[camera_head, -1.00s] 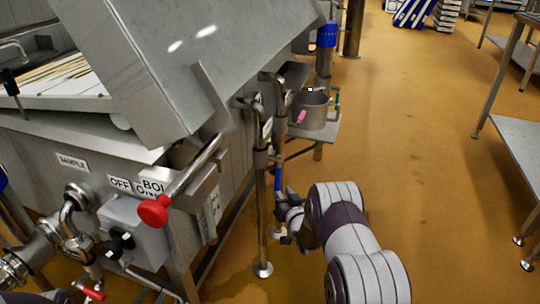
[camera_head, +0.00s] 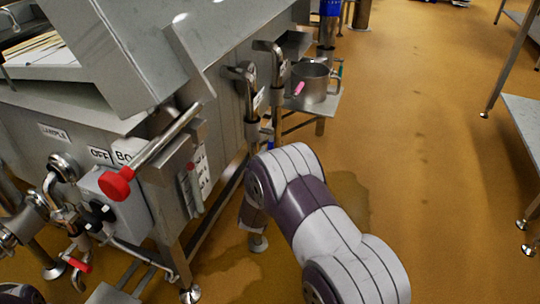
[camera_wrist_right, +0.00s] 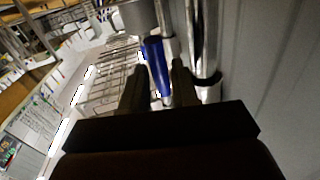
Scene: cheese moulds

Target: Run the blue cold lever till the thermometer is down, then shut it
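A blue lever handle (camera_wrist_right: 157,65) shows in the right wrist view, beside a bright metal pipe. My right gripper (camera_wrist_right: 160,88) has its two dark fingers apart, with the handle's lower end between them or just beyond; I cannot tell whether they touch it. In the head view my right forearm and wrist hide this gripper and most of the lever near the upright pipes (camera_head: 252,100). A white plate with small marks (camera_head: 200,168) is on the vat's side; I cannot make out a thermometer reading. My left gripper is not in view.
The steel vat (camera_head: 75,155) fills the left side, with a red-knobbed handle (camera_head: 117,184) sticking out. A steel pot (camera_head: 313,83) stands on a small shelf behind the pipes. Dark patches (camera_head: 350,195) mark the floor. Open floor lies to the right, before a steel table (camera_head: 525,125).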

